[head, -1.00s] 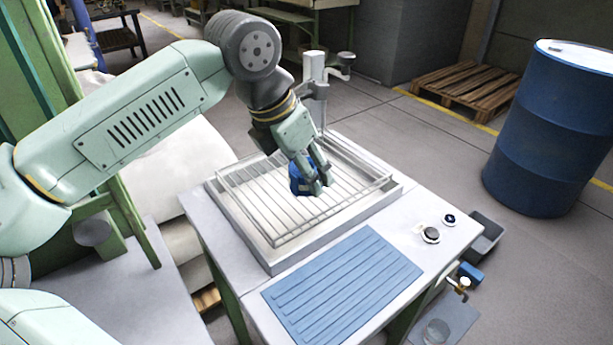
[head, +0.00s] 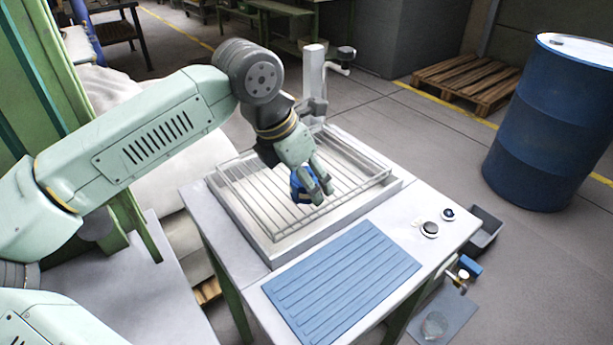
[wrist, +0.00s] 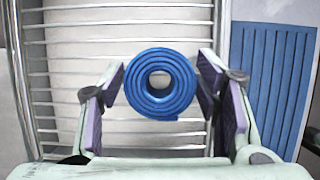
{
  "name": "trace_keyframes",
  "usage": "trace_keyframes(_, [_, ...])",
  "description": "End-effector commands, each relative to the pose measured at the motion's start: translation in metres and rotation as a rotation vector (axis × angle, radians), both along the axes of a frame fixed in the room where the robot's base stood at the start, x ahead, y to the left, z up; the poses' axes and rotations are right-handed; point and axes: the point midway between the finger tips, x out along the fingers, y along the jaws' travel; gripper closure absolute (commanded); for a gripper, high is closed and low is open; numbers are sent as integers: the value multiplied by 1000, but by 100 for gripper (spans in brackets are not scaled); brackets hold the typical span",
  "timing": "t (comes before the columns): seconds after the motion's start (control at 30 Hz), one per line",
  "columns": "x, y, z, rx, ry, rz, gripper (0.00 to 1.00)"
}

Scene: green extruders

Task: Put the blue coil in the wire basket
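The blue coil (wrist: 162,110) is a rolled spiral with a hole through its middle. The basket's wires (wrist: 75,63) run behind the coil. The coil's underside contact is hidden.
The basket sits on a light worktable (head: 395,222). A ribbed blue mat (head: 342,283) lies in front of it, with two small round items (head: 430,229) to the right. A grey post (head: 314,80) stands behind the basket. A blue drum (head: 545,125) stands on the floor at right.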

Motion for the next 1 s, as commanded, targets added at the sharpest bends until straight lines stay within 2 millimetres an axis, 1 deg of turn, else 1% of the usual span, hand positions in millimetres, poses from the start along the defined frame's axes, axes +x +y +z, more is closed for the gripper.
trace_keyframes(0.17, [0,0,1,0,0,0,43])
trace_keyframes(0.33, [-1,3,10,1,-3,2,43])
trace_keyframes(0.47, [-7,11,33,-1,-2,4,43])
trace_keyframes(0.7, [-19,27,82,-1,-2,4,43])
trace_keyframes(0.83, [-23,33,101,0,0,1,43])
trace_keyframes(1.0, [-27,37,113,-1,0,0,43])
